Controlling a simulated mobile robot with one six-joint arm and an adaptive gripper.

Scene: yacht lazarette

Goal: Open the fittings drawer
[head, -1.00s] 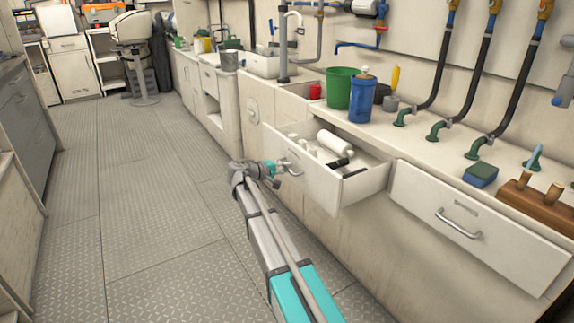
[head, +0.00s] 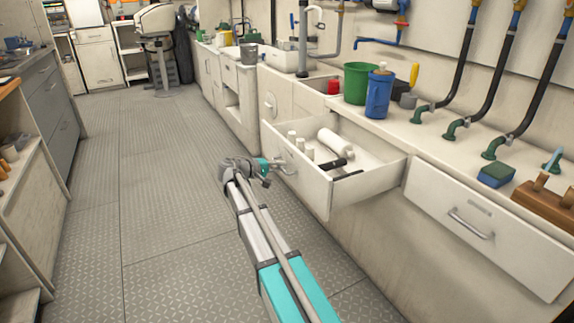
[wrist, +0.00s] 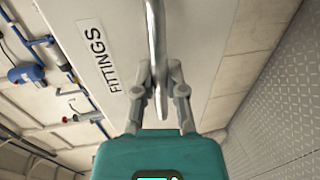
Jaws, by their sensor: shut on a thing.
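The fittings drawer (head: 305,180) is a white drawer pulled well out from the counter front. White cylinders and dark pieces lie inside it. The wrist view shows its front panel (wrist: 200,40) with a label reading FITTINGS. My gripper (head: 272,168) is at the drawer's front, at the metal bar handle (head: 288,165). In the wrist view my gripper (wrist: 160,85) has its fingers shut on the handle (wrist: 155,35), one on each side of the bar.
A shut drawer (head: 480,230) with a bar handle is to the right. On the counter (head: 430,145) stand a green bucket (head: 356,85), a blue container (head: 378,98) and a blue-green sponge (head: 496,175). The metal floor (head: 160,190) on the left is clear.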

